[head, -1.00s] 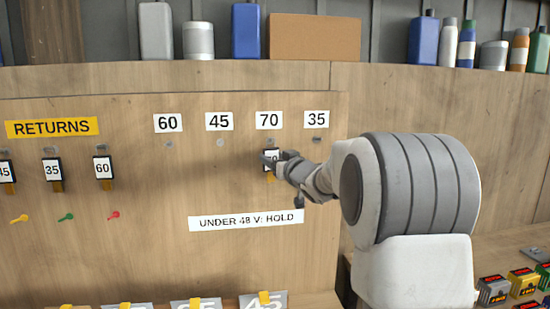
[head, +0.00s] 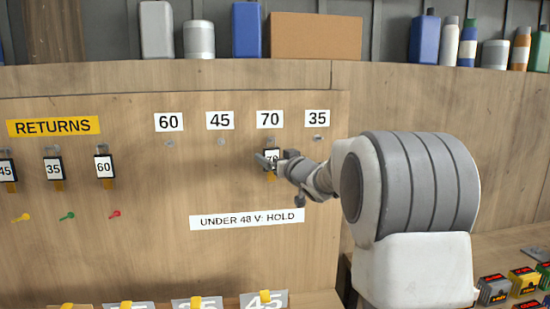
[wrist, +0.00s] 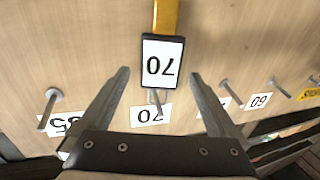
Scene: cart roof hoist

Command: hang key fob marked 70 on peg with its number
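The key fob marked 70 (wrist: 162,62) has a black frame, a white face and a yellow tab. It hangs at the peg (wrist: 155,98) under the 70 label (wrist: 151,116), upside down in the wrist view. The peg's contact with the fob's top is partly hidden. In the head view the fob (head: 272,157) is partly covered by my gripper (head: 275,160). My gripper (wrist: 158,74) is open, with one finger on each side of the fob and a visible gap to both.
Empty pegs stand under the labels 60 (head: 169,122), 45 (head: 220,120) and 35 (head: 317,118). Fobs 45 (head: 6,170), 35 (head: 53,169) and 60 (head: 104,168) hang under the RETURNS sign (head: 54,127).

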